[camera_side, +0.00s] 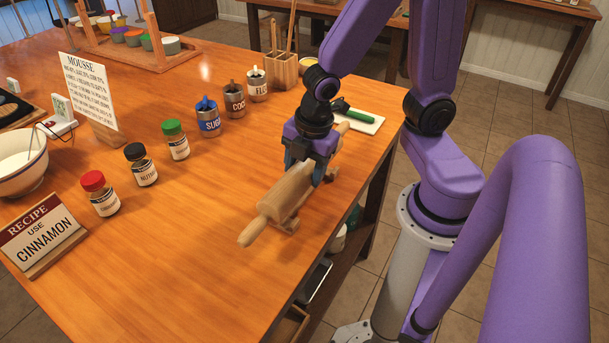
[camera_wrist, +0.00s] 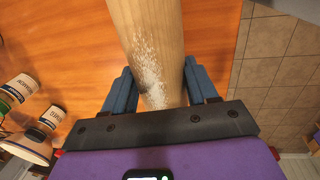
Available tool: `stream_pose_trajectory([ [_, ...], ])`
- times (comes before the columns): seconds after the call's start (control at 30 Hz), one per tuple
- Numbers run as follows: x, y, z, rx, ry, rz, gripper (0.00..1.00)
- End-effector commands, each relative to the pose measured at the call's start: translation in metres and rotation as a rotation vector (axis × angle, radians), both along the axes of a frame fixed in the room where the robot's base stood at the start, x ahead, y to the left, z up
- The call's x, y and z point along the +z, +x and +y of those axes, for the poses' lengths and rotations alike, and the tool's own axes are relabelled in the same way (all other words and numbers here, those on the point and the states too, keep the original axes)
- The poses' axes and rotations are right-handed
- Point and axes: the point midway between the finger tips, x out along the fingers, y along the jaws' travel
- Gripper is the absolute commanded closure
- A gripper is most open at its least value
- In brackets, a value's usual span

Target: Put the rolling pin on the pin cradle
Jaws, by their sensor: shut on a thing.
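The wooden rolling pin (camera_side: 285,197) is pale, with a handle pointing to the lower left in the side view. My gripper (camera_side: 313,172) is shut on its barrel from above, toward the far end. In the wrist view the barrel (camera_wrist: 150,40), dusted with white, runs between the two blue fingers (camera_wrist: 160,85). The pin cradle (camera_side: 290,224) is a small wooden stand directly under the pin, near the table's right edge. The pin covers most of it, and I cannot tell whether the pin touches it.
Spice jars with red (camera_side: 99,192), black (camera_side: 140,165) and green (camera_side: 175,139) lids stand to the left. The front table area (camera_side: 170,270) is clear.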

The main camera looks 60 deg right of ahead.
Motion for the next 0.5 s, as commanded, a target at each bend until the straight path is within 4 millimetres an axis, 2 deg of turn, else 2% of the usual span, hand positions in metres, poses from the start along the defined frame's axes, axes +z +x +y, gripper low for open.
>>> stream_pose_trajectory([
  [0.2,-0.02,0.0,0.0,0.0,-0.001,0.001,0.96],
  [0.5,-0.023,0.0,0.001,0.0,0.002,-0.001,0.96],
])
